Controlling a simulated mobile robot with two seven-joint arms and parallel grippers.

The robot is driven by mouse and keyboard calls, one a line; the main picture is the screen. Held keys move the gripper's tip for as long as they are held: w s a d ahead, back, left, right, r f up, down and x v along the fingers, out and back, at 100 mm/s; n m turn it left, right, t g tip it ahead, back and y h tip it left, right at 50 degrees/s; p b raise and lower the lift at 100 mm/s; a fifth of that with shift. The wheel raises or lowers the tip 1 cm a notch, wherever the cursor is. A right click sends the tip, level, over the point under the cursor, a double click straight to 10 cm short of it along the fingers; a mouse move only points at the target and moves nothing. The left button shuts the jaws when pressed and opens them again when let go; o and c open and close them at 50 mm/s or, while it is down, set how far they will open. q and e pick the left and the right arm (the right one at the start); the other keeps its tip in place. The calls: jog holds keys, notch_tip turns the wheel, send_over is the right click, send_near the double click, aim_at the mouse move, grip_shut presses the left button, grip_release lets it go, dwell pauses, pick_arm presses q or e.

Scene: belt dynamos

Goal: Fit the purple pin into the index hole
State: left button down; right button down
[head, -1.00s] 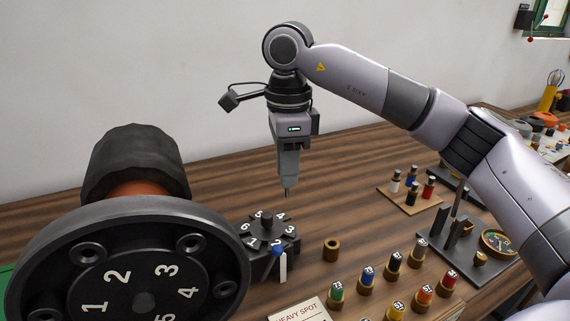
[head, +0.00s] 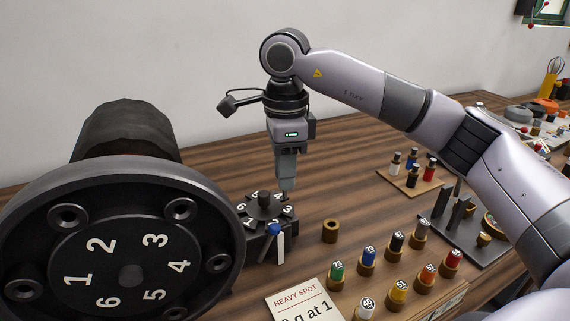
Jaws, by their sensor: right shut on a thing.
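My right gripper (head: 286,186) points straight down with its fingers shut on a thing. The held thing is hardly visible at the fingertips, and I cannot make out any purple on it. The fingertips are just above or behind the small dark numbered dial (head: 264,201), at its back right edge. A blue-topped white marker (head: 277,240) stands at the dial's front. I cannot pick out the index hole, nor tell whether the held thing touches the dial. My left gripper is not in view.
A large black numbered wheel (head: 128,276) fills the left. An empty brass ring (head: 330,231) stands right of the dial. Several coloured weights, such as a green one (head: 337,271), stand in front beside a HEAVY SPOT card (head: 303,303). A pin board (head: 412,187) lies behind.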

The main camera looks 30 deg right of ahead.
jog(key=shift+f, duration=0.3)
dwell(1.5)
jog(key=shift+f+b, duration=0.75)
jog(key=shift+f, duration=0.65)
jog(key=c, duration=0.9)
grip_release()
notch_tip(320, 180, up, 7)
jog(key=shift+f, duration=0.15)
jog(key=shift+r, duration=0.25)
